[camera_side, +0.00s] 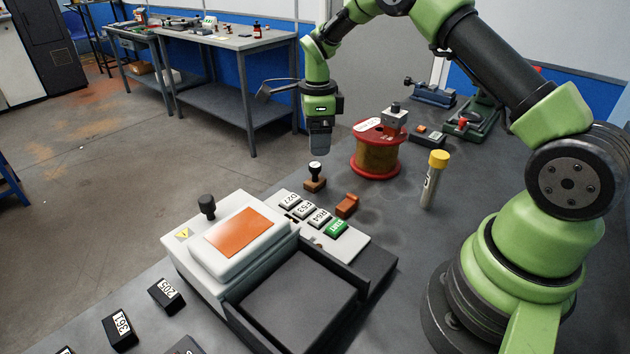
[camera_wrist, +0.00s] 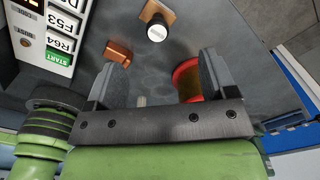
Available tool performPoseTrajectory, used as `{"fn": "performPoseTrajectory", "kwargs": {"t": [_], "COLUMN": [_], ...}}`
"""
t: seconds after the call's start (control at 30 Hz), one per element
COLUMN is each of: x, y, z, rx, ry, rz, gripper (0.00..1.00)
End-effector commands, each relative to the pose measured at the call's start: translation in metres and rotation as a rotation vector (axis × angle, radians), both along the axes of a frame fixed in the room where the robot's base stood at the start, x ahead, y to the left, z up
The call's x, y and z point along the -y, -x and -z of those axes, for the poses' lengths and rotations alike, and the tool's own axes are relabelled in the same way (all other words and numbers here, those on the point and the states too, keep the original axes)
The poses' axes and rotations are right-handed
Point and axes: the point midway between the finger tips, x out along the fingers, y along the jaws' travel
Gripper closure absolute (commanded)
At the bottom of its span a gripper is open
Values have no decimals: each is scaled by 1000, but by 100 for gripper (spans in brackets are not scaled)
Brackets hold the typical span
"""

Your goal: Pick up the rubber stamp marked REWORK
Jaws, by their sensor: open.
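A stamp (camera_side: 315,175) with a black knob handle and a brown wooden base stands upright on the bench behind the keypad machine. It also shows at the top of the wrist view (camera_wrist: 157,28), where its knob top is pale. I cannot read REWORK on it. My gripper (camera_side: 319,152) hangs above the bench, fingers down, just above the stamp in the side view and apart from it. In the wrist view my gripper (camera_wrist: 163,65) has its two fingers wide apart with nothing between them, and the stamp lies beyond the fingertips.
An orange-brown block (camera_side: 347,206) lies near the stamp. A red-flanged wire spool (camera_side: 378,152) with a metal block on top stands to its right. A yellow-capped tube (camera_side: 432,180) stands further right. The keypad machine (camera_side: 245,240) fills the front, with black numbered blocks (camera_side: 120,330) beside it.

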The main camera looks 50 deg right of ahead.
Motion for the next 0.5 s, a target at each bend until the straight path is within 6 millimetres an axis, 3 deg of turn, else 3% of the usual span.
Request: {"fn": "performPoseTrajectory", "kwargs": {"t": [0.2, 0.5], "x": [0, -3], "y": [1, 0], "z": [34, 64], "rx": [-8, -6], "ry": [-2, -2], "rz": [10, 8], "gripper": [22, 22]}}
